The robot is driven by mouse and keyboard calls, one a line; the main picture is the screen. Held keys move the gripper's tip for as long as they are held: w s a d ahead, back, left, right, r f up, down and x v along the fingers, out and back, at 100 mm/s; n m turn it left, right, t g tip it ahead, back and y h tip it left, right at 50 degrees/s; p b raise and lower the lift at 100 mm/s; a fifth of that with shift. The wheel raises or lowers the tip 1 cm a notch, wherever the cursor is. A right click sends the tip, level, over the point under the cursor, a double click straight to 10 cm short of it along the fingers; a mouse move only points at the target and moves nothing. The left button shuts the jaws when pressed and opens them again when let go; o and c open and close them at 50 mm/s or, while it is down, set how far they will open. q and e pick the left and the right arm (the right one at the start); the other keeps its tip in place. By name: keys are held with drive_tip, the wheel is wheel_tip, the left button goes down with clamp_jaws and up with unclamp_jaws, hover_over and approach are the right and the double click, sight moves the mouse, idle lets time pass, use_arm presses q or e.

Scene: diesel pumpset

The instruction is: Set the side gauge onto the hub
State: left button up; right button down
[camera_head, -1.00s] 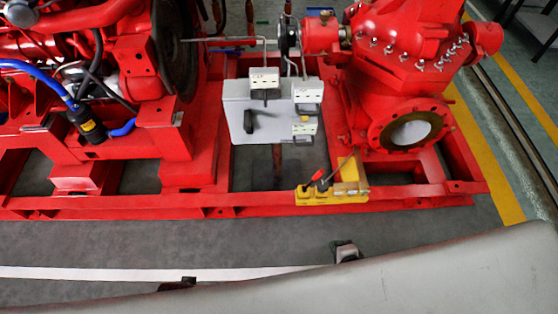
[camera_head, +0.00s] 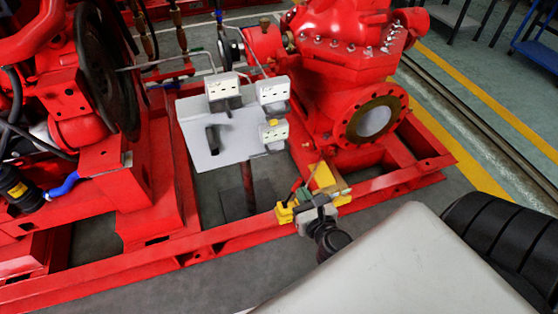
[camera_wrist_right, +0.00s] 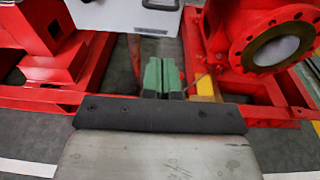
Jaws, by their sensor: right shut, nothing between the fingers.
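Three white box-shaped units stand on the grey panel (camera_head: 200,151) between engine and pump: one at the upper left (camera_head: 222,88), one at the upper right (camera_head: 272,92) and one lower right (camera_head: 273,135). I cannot tell which is the side gauge. A dark round coupling hub (camera_head: 231,48) shows on the shaft line behind the panel; I cannot tell if it is the task's hub. My right gripper (camera_head: 336,189) is shut and empty, in front of the yellow holder in the picture. Its green fingers (camera_wrist_right: 163,76) meet in the right wrist view. My left gripper is out of view.
The yellow holder (camera_head: 285,213) sits on the red base frame (camera_head: 215,246), partly hidden by my right gripper. The red pump (camera_head: 330,75) with its round flange stands to the right. The red engine side is on the left. Grey floor (camera_head: 150,284) lies clear in front.

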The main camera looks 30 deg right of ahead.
drive_tip(key=shift+w, duration=0.1)
approach(276, 143)
drive_tip(key=w+f, duration=0.2)
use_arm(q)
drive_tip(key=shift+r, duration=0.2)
use_arm(e)
drive_tip(key=shift+w+d+r, duration=0.1)
drive_tip(key=shift+w, duration=0.25)
drive_tip(key=shift+w+d+r, duration=0.15)
drive_tip(key=shift+w, duration=0.25)
drive_tip(key=x, duration=0.3)
drive_tip(key=p+x, duration=0.1)
drive_tip(key=x, duration=0.1)
drive_tip(key=shift+r, duration=0.4)
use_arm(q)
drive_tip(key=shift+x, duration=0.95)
use_arm(e)
drive_tip(key=shift+d+r, duration=0.1)
